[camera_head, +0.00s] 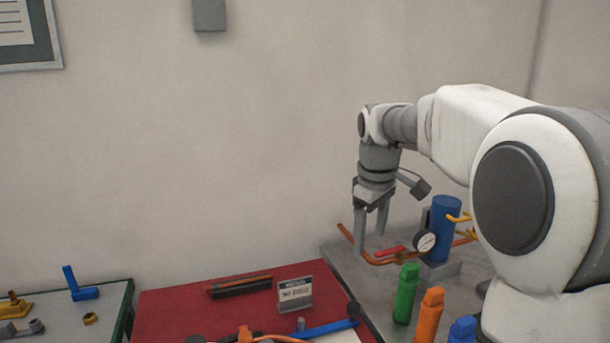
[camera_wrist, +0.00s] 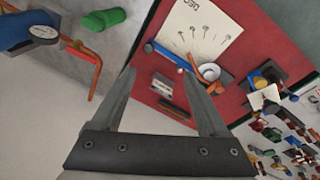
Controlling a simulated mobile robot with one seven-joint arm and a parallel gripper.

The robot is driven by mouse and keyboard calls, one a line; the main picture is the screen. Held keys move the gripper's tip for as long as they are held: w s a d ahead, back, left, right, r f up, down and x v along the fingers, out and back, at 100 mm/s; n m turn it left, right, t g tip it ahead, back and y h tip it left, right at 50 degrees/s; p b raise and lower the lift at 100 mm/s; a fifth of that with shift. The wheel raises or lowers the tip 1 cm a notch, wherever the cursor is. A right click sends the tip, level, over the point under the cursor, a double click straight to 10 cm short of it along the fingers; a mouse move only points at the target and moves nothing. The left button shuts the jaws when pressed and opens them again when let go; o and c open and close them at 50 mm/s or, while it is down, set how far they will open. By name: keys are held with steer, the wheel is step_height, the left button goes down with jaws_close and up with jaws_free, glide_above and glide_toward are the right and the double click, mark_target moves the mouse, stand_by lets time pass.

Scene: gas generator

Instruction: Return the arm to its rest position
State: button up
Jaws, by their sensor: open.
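My arm (camera_head: 480,110) reaches in from the right in the head view, bent at the elbow, with the wrist pointing down. My gripper (camera_head: 371,250) is open, with nothing between its fingers. It hangs over the grey board near an orange-brown pipe (camera_head: 400,258); the head view does not show whether a finger touches the pipe. In the wrist view my gripper (camera_wrist: 168,92) also shows open and empty, its two fingers well apart.
A blue cylinder (camera_head: 441,230) with a dial gauge (camera_head: 424,241) stands right of my gripper. Green (camera_head: 405,293) and orange (camera_head: 428,318) bottle-shaped pieces stand in front. A red mat (camera_head: 180,312) with a small sign (camera_head: 295,294) lies left. The wall behind is mostly bare.

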steer(key=s+r+m+t, duration=0.1)
steer(key=s+r+m, duration=0.1)
steer(key=s, duration=0.5)
steer(key=s+r+m+t, duration=0.1)
steer(key=s+r+m, duration=0.15)
steer(key=s, duration=0.55)
steer(key=s+d+f+m+t+p, duration=0.1)
steer(key=s+f+m, duration=0.3)
steer(key=s, duration=0.8)
steer(key=shift+f+t, duration=0.3)
steer(key=shift+f, duration=0.6)
